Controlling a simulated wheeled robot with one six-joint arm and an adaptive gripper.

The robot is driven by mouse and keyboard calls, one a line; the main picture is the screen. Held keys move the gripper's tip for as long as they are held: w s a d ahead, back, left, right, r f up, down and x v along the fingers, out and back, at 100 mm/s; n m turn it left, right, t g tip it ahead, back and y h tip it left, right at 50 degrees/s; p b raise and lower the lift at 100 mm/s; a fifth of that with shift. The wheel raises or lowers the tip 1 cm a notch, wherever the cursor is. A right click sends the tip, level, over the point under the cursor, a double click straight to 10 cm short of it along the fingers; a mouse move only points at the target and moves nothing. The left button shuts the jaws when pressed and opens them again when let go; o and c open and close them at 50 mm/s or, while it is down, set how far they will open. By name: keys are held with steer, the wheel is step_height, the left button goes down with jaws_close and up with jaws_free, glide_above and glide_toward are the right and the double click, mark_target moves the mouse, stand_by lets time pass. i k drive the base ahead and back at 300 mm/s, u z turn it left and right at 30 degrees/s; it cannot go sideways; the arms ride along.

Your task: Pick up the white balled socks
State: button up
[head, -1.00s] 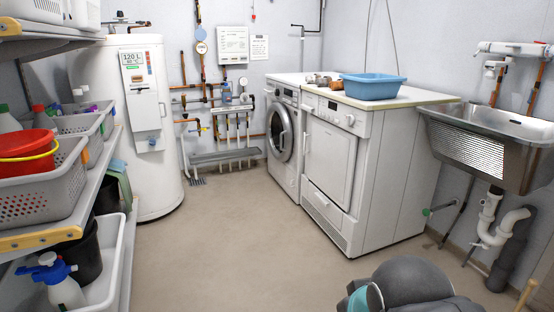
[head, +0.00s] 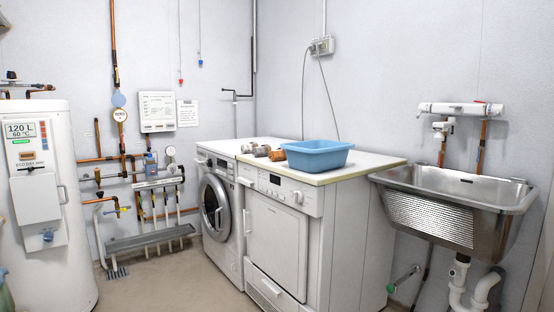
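I cannot make out white balled socks for certain. A few small rounded things, one pale grey (head: 247,148) and others brownish (head: 276,155), lie on the worktop just left of a blue basin (head: 317,155). They are too small to identify. The basin sits on the worktop over the white front-loading machines, and its inside is mostly hidden by its near wall. My gripper is not in view.
The washing machine (head: 218,215) and the second white machine (head: 275,240) stand side by side. A steel sink (head: 450,207) hangs at right with pipes below. A water heater (head: 40,200) stands at left. Some floor (head: 175,285) is clear before the machines.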

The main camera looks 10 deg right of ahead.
mark_target(247, 148)
steer(key=u, duration=0.1)
steer(key=i, duration=0.5)
steer(key=u, duration=0.5)
steer(key=i, duration=1.8)
steer(key=z, duration=0.05)
